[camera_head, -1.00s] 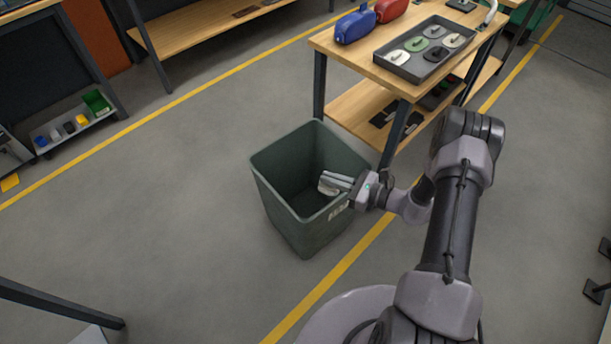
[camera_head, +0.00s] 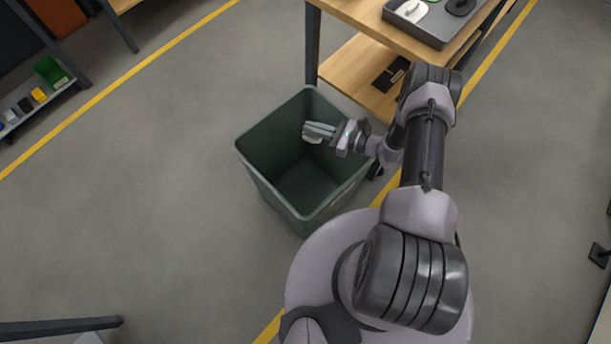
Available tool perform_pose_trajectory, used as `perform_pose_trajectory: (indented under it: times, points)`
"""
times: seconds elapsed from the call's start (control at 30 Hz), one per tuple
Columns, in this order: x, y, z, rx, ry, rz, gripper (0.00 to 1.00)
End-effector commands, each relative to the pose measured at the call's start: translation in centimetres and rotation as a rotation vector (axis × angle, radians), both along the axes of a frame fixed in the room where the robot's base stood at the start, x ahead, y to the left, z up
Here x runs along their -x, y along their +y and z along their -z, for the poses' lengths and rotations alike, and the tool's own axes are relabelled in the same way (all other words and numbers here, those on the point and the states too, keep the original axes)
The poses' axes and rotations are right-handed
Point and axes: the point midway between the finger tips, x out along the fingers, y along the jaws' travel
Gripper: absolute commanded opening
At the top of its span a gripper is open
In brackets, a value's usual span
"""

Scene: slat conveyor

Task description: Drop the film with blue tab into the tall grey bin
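The tall grey bin (camera_head: 272,142), dark green-grey and open at the top, stands on the floor left of my arm. My gripper (camera_head: 314,131) reaches in from the right, over the bin's mouth. Its fingers look closed on a small pale piece (camera_head: 310,138), which seems to be the film. The piece shows just below the fingertips and is partly hidden by them. I cannot make out a blue tab. The bin's dark inside shows no other object.
A wooden bench (camera_head: 362,15) with a lower shelf (camera_head: 350,72) stands just behind the bin. A grey tray (camera_head: 428,32) holding a few items sits on it. Open floor lies left of the bin. A low shelf with small coloured bins (camera_head: 38,95) is at far left.

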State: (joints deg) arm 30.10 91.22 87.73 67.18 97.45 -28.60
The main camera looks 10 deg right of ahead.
Motion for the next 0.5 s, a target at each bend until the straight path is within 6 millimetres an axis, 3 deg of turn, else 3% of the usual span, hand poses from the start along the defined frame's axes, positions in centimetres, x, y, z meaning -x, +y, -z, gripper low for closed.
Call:
perform_pose_trajectory:
  times: [0.03, 0.1, 0.37, 0.5]
  points:
    - [0.04, 0.02, 1.37, -0.001, 0.001, 0.000, 0.00]
    - [0.01, 0.01, 2.12, 0.000, 0.000, 0.000, 0.00]
    - [0.00, -0.01, 2.16, 0.000, 0.000, 0.000, 0.00]
    - [0.00, -0.01, 2.15, 0.000, 0.000, 0.000, 0.30]
